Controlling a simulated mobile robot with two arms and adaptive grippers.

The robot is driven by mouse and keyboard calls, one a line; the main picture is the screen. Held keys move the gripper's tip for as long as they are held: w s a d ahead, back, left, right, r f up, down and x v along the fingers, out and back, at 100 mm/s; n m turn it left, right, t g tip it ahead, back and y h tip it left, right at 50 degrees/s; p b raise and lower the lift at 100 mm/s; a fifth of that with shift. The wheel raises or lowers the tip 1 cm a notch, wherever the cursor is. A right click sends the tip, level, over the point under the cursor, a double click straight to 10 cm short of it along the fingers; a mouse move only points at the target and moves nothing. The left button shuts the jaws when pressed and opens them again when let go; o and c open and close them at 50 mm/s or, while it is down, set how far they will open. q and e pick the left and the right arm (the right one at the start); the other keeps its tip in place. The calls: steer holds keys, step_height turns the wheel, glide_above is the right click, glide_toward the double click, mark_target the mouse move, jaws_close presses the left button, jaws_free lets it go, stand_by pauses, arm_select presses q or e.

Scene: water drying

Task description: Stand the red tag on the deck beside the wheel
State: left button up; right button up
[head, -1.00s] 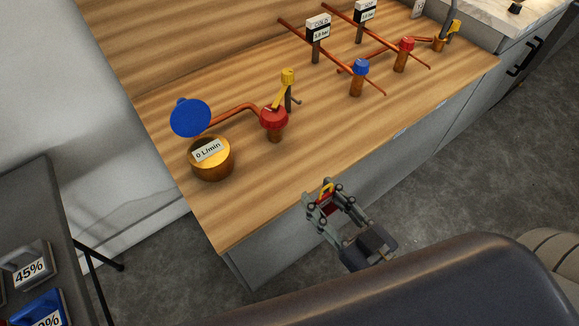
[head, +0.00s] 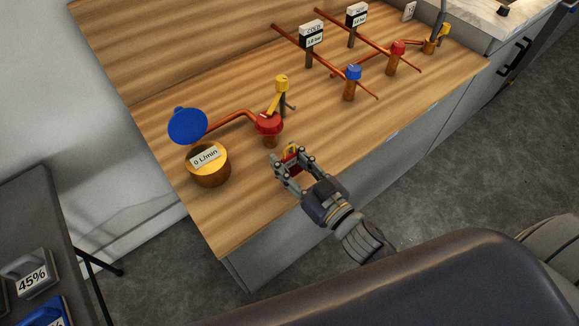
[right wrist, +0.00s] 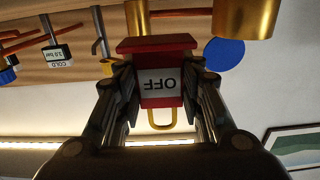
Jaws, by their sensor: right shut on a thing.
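The red tag (head: 291,168) is between the fingers of my right gripper (head: 292,168), above the front edge of the wooden deck (head: 330,130). In the right wrist view the tag (right wrist: 158,75) shows a pale panel reading "OFF", upside down in the picture, with a yellow loop (right wrist: 160,118). My right gripper is shut on it. The red wheel (head: 268,124) stands on a post on the deck, just behind and left of the gripper. The gripper partly hides the tag in the head view. My left gripper is not in view.
A yellow lever (head: 281,85) is behind the wheel. Blue (head: 353,72) and red (head: 397,48) knobs with copper pipes stand right. Deck between wheel and blue knob is clear.

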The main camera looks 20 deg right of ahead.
steer(key=shift+s+f, duration=0.1)
steer(key=shift+f, duration=1.35)
steer(key=o, duration=1)
steer(key=shift+f, duration=0.1)
steer(key=shift+c, duration=0.2)
steer(key=shift+s+d, duration=0.1)
steer(key=shift+s, duration=0.25)
steer(key=b+v, duration=0.2)
steer(key=v, duration=0.9)
steer(key=shift+s, duration=0.15)
